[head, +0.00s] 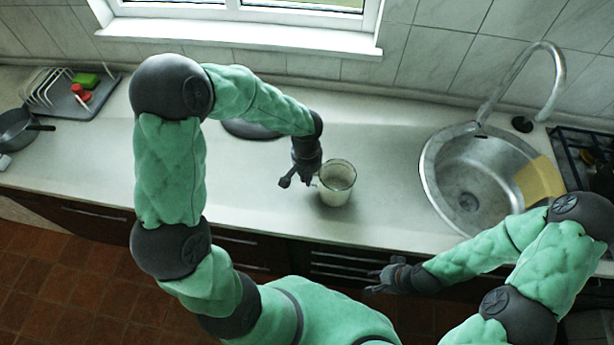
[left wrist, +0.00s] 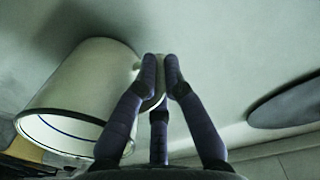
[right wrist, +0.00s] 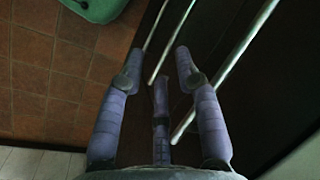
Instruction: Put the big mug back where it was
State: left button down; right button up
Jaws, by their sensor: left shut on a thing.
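The big mug (head: 337,186) is pale with a dark rim line and stands upright over the counter, left of the sink. My left gripper (head: 311,182) is at its left side, shut on its handle. In the left wrist view the mug (left wrist: 80,95) is left of the fingers, and the left gripper (left wrist: 160,78) pinches the handle, which the fingers mostly hide. I cannot tell whether the mug's base touches the counter. My right gripper (head: 377,280) is open and empty in front of the drawers; its spread fingers show in the right wrist view (right wrist: 157,70).
A dark round flat thing (head: 250,130) lies on the counter (head: 95,150), partly behind my left arm. A dish rack (head: 50,88) and a dark pan (head: 16,130) are at far left. The sink (head: 468,180) and a stove (head: 590,150) are at right.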

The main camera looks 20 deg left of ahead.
pick_arm(q)
jog(key=c, duration=1.3)
grip_release()
jog(key=shift+f, duration=0.15)
jog(key=shift+c, duration=0.2)
jog(key=shift+r, duration=0.2)
notch_tip(320, 180, up, 12)
jog(key=p, duration=0.3)
